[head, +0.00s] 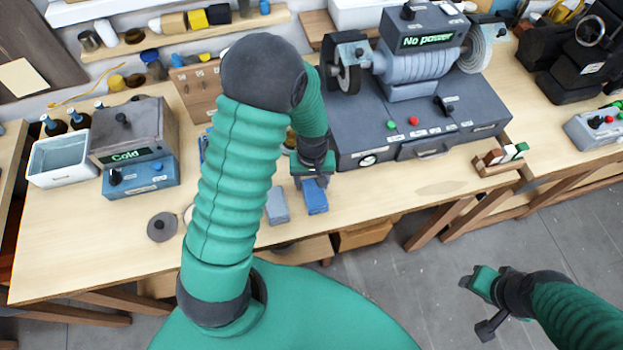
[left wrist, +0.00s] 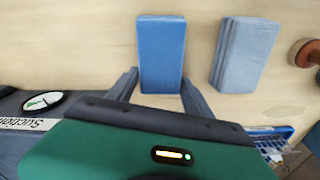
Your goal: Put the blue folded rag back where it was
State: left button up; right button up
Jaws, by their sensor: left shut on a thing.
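The blue folded rag (head: 315,197) is near the front edge of the wooden bench. In the left wrist view the blue folded rag (left wrist: 162,52) lies between my two fingers. My left gripper (head: 312,180) is shut on its near end. Its fingers (left wrist: 160,92) touch or nearly touch both long sides. A paler grey-blue folded rag (head: 277,207) lies just left of it, and also shows in the left wrist view (left wrist: 245,54), apart from the blue one. I cannot tell whether the blue rag rests on the bench. My right gripper (head: 480,300) hangs over the floor, away from the bench, with no object visible in it.
A grey machine base (head: 420,130) stands right of the gripper. A dark round disc (head: 162,227) and a blue box marked "Cold" (head: 140,178) are at the left. Bare bench (head: 380,195) lies right of the blue rag.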

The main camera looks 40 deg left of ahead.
pick_arm(q)
jog(key=shift+d, duration=0.25)
jog(key=shift+f, duration=0.1)
jog(key=o, duration=1)
jog(key=shift+a, duration=0.1)
jog(key=shift+o, duration=1.3)
jog(key=shift+a, duration=0.1)
jog(key=shift+o, duration=0.3)
jog(key=shift+a, duration=0.25)
